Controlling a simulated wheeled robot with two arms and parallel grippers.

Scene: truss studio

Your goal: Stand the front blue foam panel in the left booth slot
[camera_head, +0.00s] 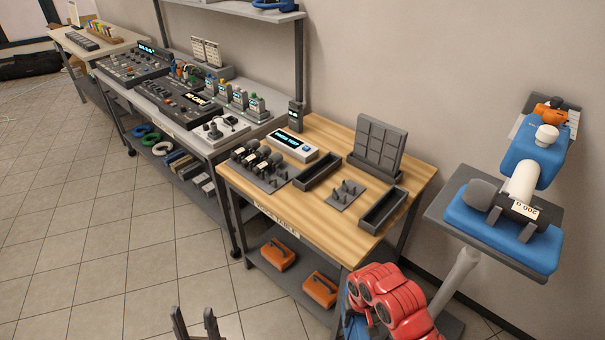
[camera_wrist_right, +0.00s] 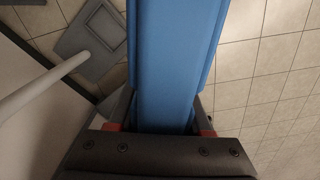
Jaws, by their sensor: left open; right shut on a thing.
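A blue foam panel (camera_wrist_right: 178,60) fills the middle of the right wrist view, stretching away from the jaws. My right gripper (camera_wrist_right: 165,118) is shut on it, with a finger on each side. In the head view my red right arm hides this gripper, and a bit of blue (camera_head: 352,320) shows beside the arm at the bottom. My left gripper (camera_head: 195,325) is open and empty at the bottom edge, over the floor. On the wooden table, a long dark slot tray (camera_head: 318,172) lies left of a dark upright gridded panel (camera_head: 378,143); another slot tray (camera_head: 385,211) lies right of it.
Between the trays is a small pegged plate (camera_head: 346,194). A microphone rack (camera_head: 262,165) and a display box (camera_head: 291,145) stand farther left on the table. A stand with blue pads (camera_head: 500,240) is at the right, near the wall. Tiled floor is free in front.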

